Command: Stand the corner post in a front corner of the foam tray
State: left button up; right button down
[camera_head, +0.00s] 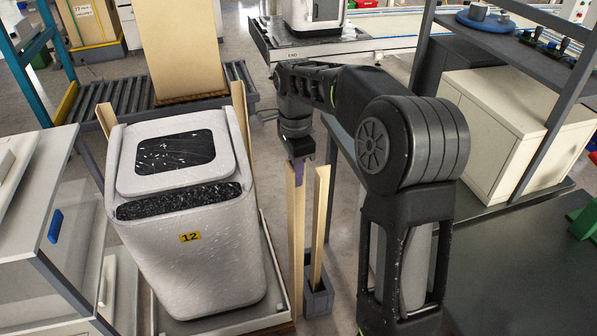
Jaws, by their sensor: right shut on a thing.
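My right gripper (298,160) is shut on the top of a pale, upright corner post (297,240). The post hangs down between the right edge of the foam tray and a small grey holder. Its lower end is near the tray's front right corner; I cannot tell whether it touches the tray. The white foam tray (279,262) lies under a white, speckled appliance (190,262) with a yellow "12" label. Two other pale posts, left (106,120) and right (240,112), rise behind the appliance. My left gripper is not in view.
The grey holder (318,300) holds another upright post (319,215), close beside the held one. White cabinets (30,230) stand at the left. A roller conveyor (85,103) with a tall carton (183,45) is behind. A dark worktop (530,265) is at the right.

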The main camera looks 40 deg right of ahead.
jog(key=w+a+f+n, duration=0.2)
jog(key=a+f+n, duration=0.1)
jog(key=a+n, duration=0.5)
jog(key=w+a+f+n, duration=0.1)
jog(key=a+f+n, duration=0.3)
jog(key=a+n, duration=0.5)
jog(key=n, duration=0.4)
jog(key=shift+w+a, duration=0.25)
jog(key=shift+w, duration=0.1)
jog(key=shift+f, duration=0.1)
